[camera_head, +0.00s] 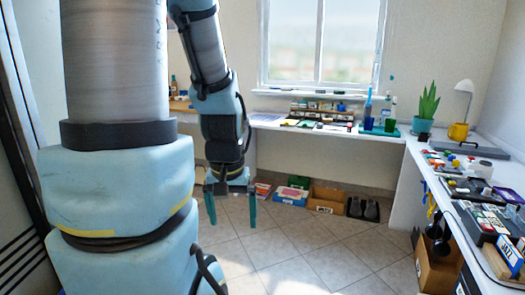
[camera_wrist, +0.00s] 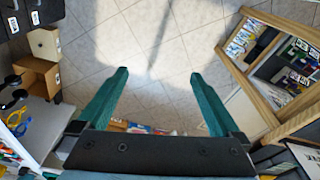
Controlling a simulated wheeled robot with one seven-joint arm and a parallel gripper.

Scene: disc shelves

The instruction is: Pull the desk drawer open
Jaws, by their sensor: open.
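The white desk (camera_head: 330,134) runs under the window and continues along the right wall. I cannot make out a desk drawer or its handle in either view. My gripper (camera_head: 231,212) hangs over the tiled floor in front of the desk, fingers pointing down. In the wrist view my gripper (camera_wrist: 158,74) is open, with two green fingers wide apart and only floor between them. It touches nothing. A piece of the desk (camera_wrist: 42,118) shows at the left of the wrist view.
Boxes, including a cardboard one (camera_head: 328,200), and dark shoes (camera_head: 363,208) stand under the back desk. Another cardboard box (camera_head: 437,268) stands below the right desk. A wooden shelf (camera_wrist: 240,77) with disc cases is right in the wrist view. The middle floor is clear.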

